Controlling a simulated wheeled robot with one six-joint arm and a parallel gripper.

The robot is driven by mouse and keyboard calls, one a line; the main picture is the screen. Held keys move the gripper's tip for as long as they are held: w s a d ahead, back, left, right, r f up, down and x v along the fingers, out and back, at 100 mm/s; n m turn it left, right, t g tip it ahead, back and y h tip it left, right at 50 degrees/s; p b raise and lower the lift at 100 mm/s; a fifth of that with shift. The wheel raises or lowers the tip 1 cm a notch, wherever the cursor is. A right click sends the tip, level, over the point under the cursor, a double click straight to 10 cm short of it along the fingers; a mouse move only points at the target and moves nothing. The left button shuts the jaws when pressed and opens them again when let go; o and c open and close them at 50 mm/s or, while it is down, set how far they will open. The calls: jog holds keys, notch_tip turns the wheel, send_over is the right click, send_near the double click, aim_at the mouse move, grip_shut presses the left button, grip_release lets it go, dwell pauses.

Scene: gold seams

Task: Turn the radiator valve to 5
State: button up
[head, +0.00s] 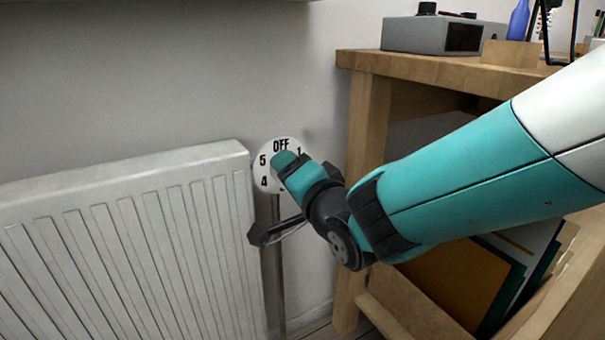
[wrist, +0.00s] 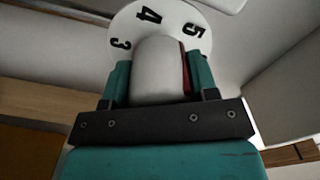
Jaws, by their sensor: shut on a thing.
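The radiator valve has a round white dial (head: 263,160) beside the radiator's right end, with OFF at the top and 5, 4 and 1 visible; my gripper hides the rest. The wrist view shows the dial (wrist: 170,18) with 3, 4 and 5. My gripper (head: 288,165) reaches the dial from the right. In the wrist view my gripper (wrist: 160,78) is shut on the pale valve knob (wrist: 157,65), one teal finger on each side. A red strip (wrist: 185,70) runs along the knob's right side, partly hidden by a finger; its exact number is unclear.
The white radiator (head: 130,240) fills the left, with a pipe (head: 279,270) under the dial. A wooden bench (head: 365,160) stands close on the right, bearing a grey box (head: 420,35). Folders (head: 480,280) stand on its lower part. Bare wall lies above the radiator.

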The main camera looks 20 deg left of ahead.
jog(key=shift+s+a+r, duration=0.1)
jog(key=shift+r, duration=0.05)
jog(key=o, duration=0.8)
jog(key=shift+o, duration=0.6)
jog(key=b+v, duration=0.3)
jog(key=v, duration=1.4)
jog(key=shift+s+d, duration=0.1)
jog(key=shift+d, duration=0.15)
